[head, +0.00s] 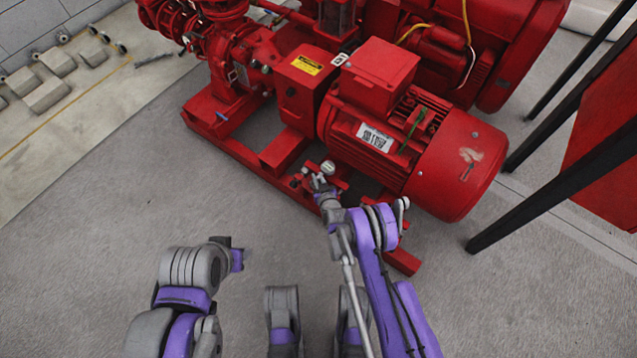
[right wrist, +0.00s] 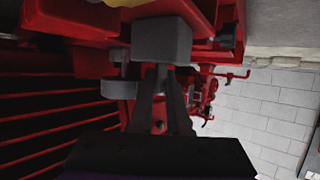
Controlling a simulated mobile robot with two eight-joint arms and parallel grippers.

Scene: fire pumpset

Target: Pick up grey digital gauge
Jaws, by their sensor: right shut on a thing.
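The grey digital gauge (head: 328,168) is small, with a pale round face, and sits at the red base frame beside the motor in the head view. My right gripper (head: 317,183) is at it, with its fingers shut on it. In the right wrist view, the dark fingers of the right gripper (right wrist: 161,75) reach to a grey block-like body, which I take to be the gauge (right wrist: 162,40). The exact contact is dark and hard to make out. My left arm shows at the lower left of the head view, but its gripper fingers do not show.
The red motor (head: 420,140) stands just behind and right of the right gripper. The red base frame (head: 240,152) runs beside it. Dark slanted posts (head: 560,190) stand at the right. The grey floor (head: 90,250) at the left is clear.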

